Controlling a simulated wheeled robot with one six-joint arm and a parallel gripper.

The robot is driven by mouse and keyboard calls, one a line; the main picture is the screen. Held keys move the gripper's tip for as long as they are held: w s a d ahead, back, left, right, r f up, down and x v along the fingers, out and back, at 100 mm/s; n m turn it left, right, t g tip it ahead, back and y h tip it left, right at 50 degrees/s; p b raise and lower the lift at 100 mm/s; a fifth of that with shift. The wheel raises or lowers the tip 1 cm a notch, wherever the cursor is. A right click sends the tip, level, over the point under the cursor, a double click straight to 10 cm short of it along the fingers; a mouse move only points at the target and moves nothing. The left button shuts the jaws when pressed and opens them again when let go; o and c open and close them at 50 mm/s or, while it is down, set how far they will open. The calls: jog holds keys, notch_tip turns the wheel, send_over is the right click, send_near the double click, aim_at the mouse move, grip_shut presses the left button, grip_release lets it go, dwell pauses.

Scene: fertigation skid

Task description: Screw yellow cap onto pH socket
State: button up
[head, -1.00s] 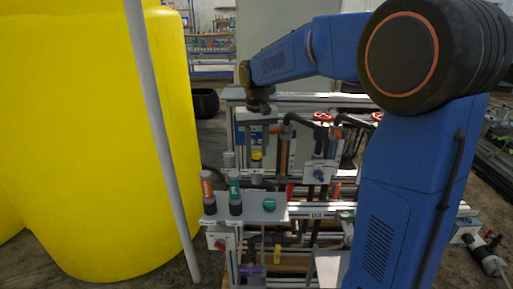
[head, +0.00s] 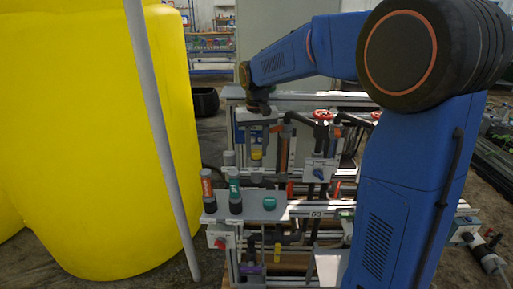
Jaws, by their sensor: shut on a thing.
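My gripper (head: 256,141) points straight down over the left part of the skid and is small in the head view. It is shut on the yellow cap (head: 256,154), which shows as a small yellow patch at its fingertips. The cap is upright above a grey fitting on the rail. I cannot tell whether the cap touches a socket, and the pH socket cannot be made out for sure under it.
A small shelf (head: 262,209) in front bears an orange-red-labelled bottle (head: 207,187), a green-labelled bottle (head: 235,190) and a green round cap (head: 270,202). Red valve handles (head: 323,115) and pipes stand to the right. A big yellow tank (head: 90,140) and a slanted grey pole (head: 160,130) fill the left.

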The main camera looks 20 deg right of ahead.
jog(key=o, duration=0.5)
jog(key=shift+c, duration=0.2)
jog(key=shift+o, duration=0.2)
jog(key=shift+f, duration=0.25)
jog(key=c, duration=0.6)
